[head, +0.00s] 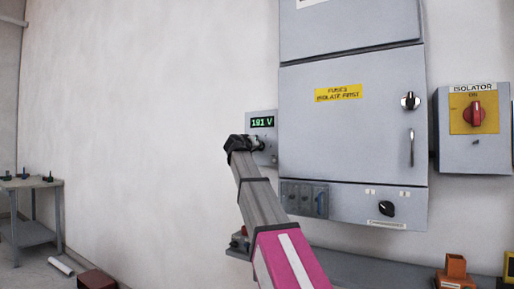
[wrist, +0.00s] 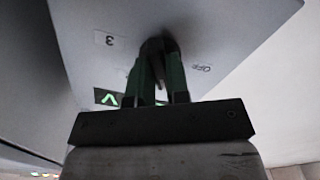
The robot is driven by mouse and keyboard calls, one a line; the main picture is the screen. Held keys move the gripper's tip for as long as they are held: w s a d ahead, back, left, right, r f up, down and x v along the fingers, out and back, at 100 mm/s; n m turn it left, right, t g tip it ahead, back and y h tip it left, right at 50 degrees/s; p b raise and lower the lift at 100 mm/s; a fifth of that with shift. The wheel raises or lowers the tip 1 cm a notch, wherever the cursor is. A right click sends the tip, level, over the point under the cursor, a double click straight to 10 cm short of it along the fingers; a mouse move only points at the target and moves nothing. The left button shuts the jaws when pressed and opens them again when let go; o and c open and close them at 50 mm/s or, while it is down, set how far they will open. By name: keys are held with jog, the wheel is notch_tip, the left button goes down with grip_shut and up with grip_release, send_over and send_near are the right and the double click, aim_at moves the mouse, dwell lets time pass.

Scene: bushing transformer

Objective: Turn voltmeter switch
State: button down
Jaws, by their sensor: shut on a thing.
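The voltmeter (head: 262,122) is a small grey box on the wall, left of the big cabinet. Its green display reads 191 V in the head view. My gripper (head: 258,144) is at the lower part of this box, and my arm hides much of that part. In the wrist view my gripper (wrist: 160,62) has its two dark green fingers shut on the black switch knob (wrist: 158,45). The labels 3 and OFF show on the panel (wrist: 225,40) on either side of the knob. The knob's pointer is hidden, so its setting cannot be told.
The grey fuse cabinet (head: 350,115) stands close to the right of the voltmeter, with a handle and knobs. An isolator box (head: 473,130) with a red knob is further right. A small table (head: 30,184) stands far left. The wall left of my arm is clear.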

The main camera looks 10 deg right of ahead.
dwell(0.4)
jog(key=c, duration=1.1)
grip_release()
jog(key=shift+s+a, duration=0.1)
jog(key=v, duration=1)
jog(key=shift+s+a, duration=0.2)
jog(key=shift+s, duration=0.05)
